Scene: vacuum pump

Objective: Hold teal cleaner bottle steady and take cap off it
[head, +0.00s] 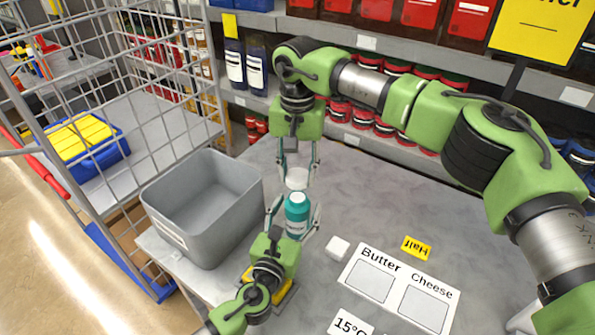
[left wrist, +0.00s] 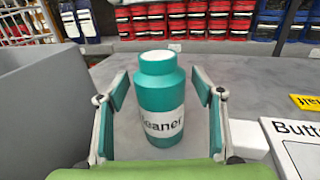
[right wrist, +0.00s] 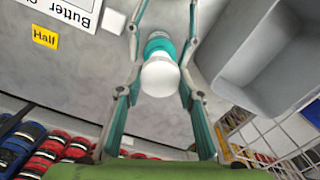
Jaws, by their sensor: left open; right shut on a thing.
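The teal cleaner bottle (head: 297,217) stands upright on the grey table. In the left wrist view the bottle (left wrist: 161,100) shows its "Cleaner" label and a pale top with no cap on it. The white cap (head: 297,178) is apart from the bottle, just above it in the head view. My right gripper (head: 298,171) is shut on the cap, which also shows between its fingers in the right wrist view (right wrist: 160,78). My left gripper (head: 296,213) is open, with one finger on each side of the bottle and gaps visible between fingers and bottle.
A grey bin (head: 205,205) stands close left of the bottle. A small white block (head: 337,248), a yellow "Half" tag (head: 416,248) and a Butter/Cheese card (head: 400,287) lie to the right. A wire cage trolley (head: 110,110) is at left, stocked shelves (head: 410,60) behind.

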